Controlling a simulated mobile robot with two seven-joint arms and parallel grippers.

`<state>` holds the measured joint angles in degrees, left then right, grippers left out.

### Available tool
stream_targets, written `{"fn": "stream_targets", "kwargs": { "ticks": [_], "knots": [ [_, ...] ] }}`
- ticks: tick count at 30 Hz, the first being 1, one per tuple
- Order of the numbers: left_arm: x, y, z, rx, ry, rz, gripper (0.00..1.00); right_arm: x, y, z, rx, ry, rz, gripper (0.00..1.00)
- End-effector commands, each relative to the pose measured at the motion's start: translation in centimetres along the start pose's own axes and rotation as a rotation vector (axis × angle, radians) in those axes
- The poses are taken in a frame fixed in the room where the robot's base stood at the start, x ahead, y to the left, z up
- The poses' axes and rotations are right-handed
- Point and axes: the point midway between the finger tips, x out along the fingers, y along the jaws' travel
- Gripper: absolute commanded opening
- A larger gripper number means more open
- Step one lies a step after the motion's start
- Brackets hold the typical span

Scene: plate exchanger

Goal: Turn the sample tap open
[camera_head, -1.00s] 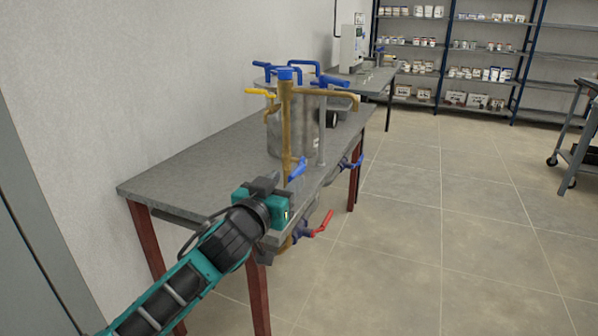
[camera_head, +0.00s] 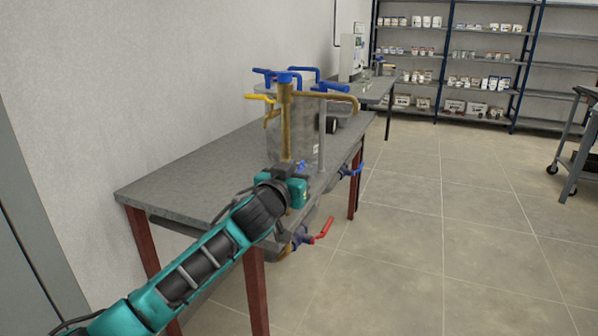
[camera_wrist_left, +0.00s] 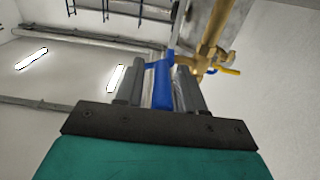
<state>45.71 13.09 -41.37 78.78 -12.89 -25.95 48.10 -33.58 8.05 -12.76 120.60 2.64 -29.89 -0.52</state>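A small blue lever (camera_head: 301,165) sits low on the upright brass pipe (camera_head: 286,130), at the near side of the steel vessel (camera_head: 306,125); no label marks it as the sample tap. My left gripper (camera_head: 291,172) is at this lever and hides most of it. In the left wrist view the blue lever (camera_wrist_left: 163,85) lies between the two fingers (camera_wrist_left: 160,88), with a gap visible on its left side. The fingers look apart, not closed on it. The brass fitting (camera_wrist_left: 208,50) is just beyond the fingertips. My right gripper is out of view.
A yellow lever (camera_head: 259,97) and blue levers (camera_head: 333,87) are higher on the pipework. A red-handled valve (camera_head: 322,231) and a blue-handled valve (camera_head: 352,170) stick out along the table's front edge. The grey tabletop (camera_head: 190,172) is bare at left.

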Motion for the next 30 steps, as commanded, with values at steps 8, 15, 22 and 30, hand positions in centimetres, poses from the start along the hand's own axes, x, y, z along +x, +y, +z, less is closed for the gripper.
{"fn": "stream_targets", "kwargs": {
  "ticks": [8, 15, 22, 30],
  "knots": [
    [-0.02, 0.0, 0.03, 0.0, 0.0, 0.0, 0.11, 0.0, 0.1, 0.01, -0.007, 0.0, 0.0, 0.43],
    [-0.03, 0.0, 0.04, 0.0, -0.001, 0.0, 0.0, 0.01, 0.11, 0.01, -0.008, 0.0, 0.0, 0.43],
    [-0.03, -0.01, 0.06, 0.0, -0.001, 0.0, 0.0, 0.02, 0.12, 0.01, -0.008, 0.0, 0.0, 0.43],
    [-0.01, -0.02, -0.32, -0.001, -0.017, -0.001, 0.0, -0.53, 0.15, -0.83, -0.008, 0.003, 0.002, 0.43]
  ]
}}
